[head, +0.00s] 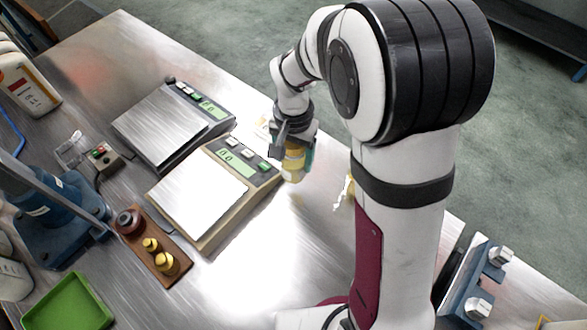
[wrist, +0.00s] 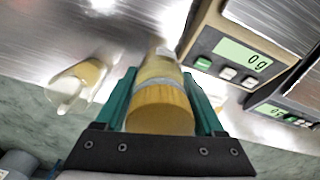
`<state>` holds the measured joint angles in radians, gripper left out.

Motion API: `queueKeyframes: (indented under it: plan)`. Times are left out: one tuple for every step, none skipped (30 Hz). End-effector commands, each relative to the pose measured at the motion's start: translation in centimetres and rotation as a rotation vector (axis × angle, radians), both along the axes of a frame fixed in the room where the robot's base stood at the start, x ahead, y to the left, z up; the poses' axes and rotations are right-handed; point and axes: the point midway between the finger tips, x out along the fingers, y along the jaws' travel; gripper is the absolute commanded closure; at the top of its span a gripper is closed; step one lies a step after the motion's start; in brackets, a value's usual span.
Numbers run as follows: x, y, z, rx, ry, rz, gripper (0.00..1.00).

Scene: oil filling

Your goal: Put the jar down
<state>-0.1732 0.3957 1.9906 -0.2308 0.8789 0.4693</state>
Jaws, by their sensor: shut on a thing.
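My gripper (wrist: 162,105) is shut on the jar (wrist: 160,108), with one green finger on each side of it. The jar has a yellow lid and a yellowish body with a pale band. In the head view the jar (head: 294,160) is under my gripper, just right of the nearer scale. Whether its base touches the table cannot be told. The steel table (head: 250,270) lies below.
The nearer beige scale (head: 200,195) reads 0 g in the wrist view (wrist: 242,58). A second scale (head: 160,128) stands behind it. A clear beaker with yellowish liquid (wrist: 78,85) stands on the other side of the jar. Brass weights (head: 165,262) sit in a wooden block.

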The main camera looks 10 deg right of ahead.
Motion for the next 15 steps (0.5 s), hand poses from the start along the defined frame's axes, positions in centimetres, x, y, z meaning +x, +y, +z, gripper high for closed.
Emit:
queueKeyframes:
  plan:
    - [0.1,0.0,1.0,0.001,-0.005,0.0,0.94]
    - [0.1,0.0,1.5,0.0,-0.004,0.0,0.94]
    - [0.1,0.0,2.0,0.0,-0.004,0.0,0.94]
    - [0.0,0.0,2.3,0.0,-0.002,0.0,0.94]
    - [0.0,0.0,2.5,0.0,-0.001,0.0,0.94]
    - [0.0,0.1,2.8,0.0,-0.001,0.0,0.94]
    - [0.0,0.3,3.1,0.0,-0.001,0.0,0.94]
    - [0.1,0.7,3.6,0.0,-0.004,0.0,0.94]
    - [0.1,1.5,4.5,0.0,-0.004,0.002,0.94]
    - [0.0,2.3,5.3,-0.001,-0.005,0.0,0.94]
    - [-0.1,3.1,6.3,0.0,-0.006,-0.003,0.94]
    - [-0.3,4.1,7.5,-0.001,-0.006,-0.006,0.94]
    - [-0.5,4.9,8.4,0.0,-0.006,-0.01,0.94]
    - [-0.7,5.5,9.2,-0.001,-0.005,-0.014,0.94]
    - [-1.0,6.3,10.2,0.001,-0.005,-0.02,0.94]
